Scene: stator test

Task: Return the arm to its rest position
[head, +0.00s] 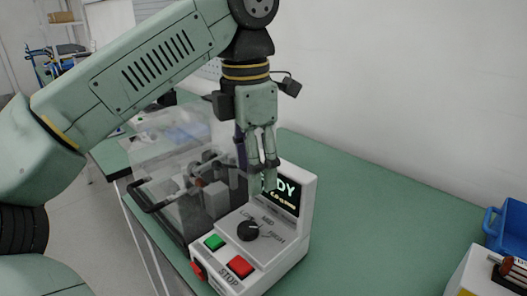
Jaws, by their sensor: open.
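My arm reaches in from the left, and my gripper (270,180) hangs down at the middle of the head view. Its fingers point downward and look empty, with a small gap between the tips. The fingertips appear in front of the lit display (287,192) of a white test machine (262,262), hiding part of its text. I cannot tell whether they touch it. Below the fingers, the machine's panel has a black knob (248,231), a green button (214,242) and a red button (240,267).
A clear cover (165,140) stands tilted up over the machine's fixture, close to my gripper's left. A blue bin (508,225) and a white box (477,275) stand at the right edge. A shelf stands at the back left.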

